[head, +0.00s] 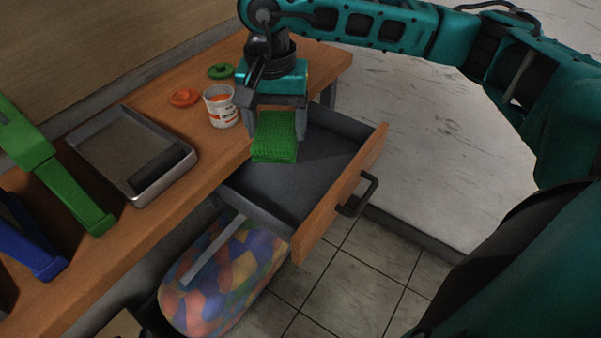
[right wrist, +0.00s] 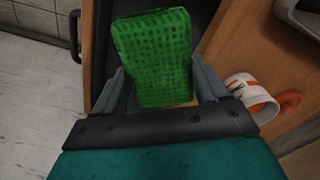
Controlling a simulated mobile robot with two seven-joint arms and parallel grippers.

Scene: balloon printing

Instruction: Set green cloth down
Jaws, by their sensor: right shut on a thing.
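The green cloth (head: 275,137) is a small folded block with a woven texture. My right gripper (head: 275,122) is shut on it and holds it over the open drawer (head: 322,165), near the table's edge. In the right wrist view the cloth (right wrist: 153,55) sits between the two grey fingers of my right gripper (right wrist: 160,92). The drawer's inside is dark grey and looks empty where it shows. I cannot tell the exact gap between cloth and drawer floor. My left gripper is not in view.
A white cup with orange marks (head: 222,108) stands on the wooden table (head: 150,225) beside the gripper. An orange lid (head: 184,97) and a green lid (head: 221,71) lie behind it. A metal tray (head: 105,150) and green and blue frames stand left. A patterned balloon (head: 225,275) is below.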

